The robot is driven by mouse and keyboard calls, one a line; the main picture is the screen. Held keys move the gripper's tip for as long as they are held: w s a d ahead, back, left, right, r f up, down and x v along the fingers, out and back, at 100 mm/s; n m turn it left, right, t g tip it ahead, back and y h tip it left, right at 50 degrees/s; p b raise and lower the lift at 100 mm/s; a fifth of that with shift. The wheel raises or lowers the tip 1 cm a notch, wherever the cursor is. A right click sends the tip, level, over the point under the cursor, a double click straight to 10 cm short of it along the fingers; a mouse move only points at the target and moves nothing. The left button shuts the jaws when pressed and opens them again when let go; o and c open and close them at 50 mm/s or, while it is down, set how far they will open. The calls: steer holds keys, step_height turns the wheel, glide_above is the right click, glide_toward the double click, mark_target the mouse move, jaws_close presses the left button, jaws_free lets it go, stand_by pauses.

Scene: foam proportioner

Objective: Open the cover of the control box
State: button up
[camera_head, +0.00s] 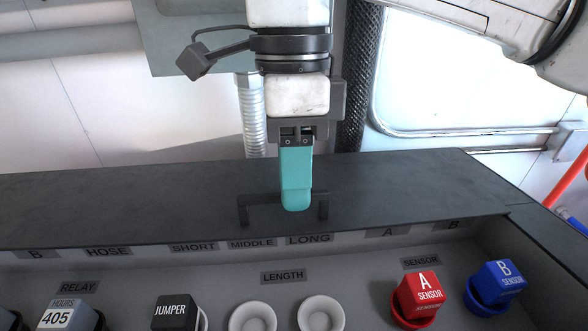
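The control box cover is a dark grey flat panel (120,200) across the middle of the head view. A dark bracket-shaped handle (243,212) stands on it, with its bar running left to right. My gripper (296,205) points down at the handle, with its teal finger tip in front of the bar and hiding part of it. Only one finger shows, as I see the gripper side-on. The other finger is hidden, so I cannot tell whether it is open or shut, or whether it touches the handle.
In front of the panel lies a grey tray area with a relay block (65,315), a black jumper block (175,312), two white round sockets (321,313), a red sensor A (420,292) and a blue sensor B (497,284). A ribbed metal hose (251,115) stands behind.

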steer(key=shift+o, duration=0.3)
step_height(320, 180, up, 11)
steer(key=w+b, duration=0.1)
steer(key=w, duration=0.1)
steer(key=shift+f, duration=0.2)
steer(key=shift+s, duration=0.1)
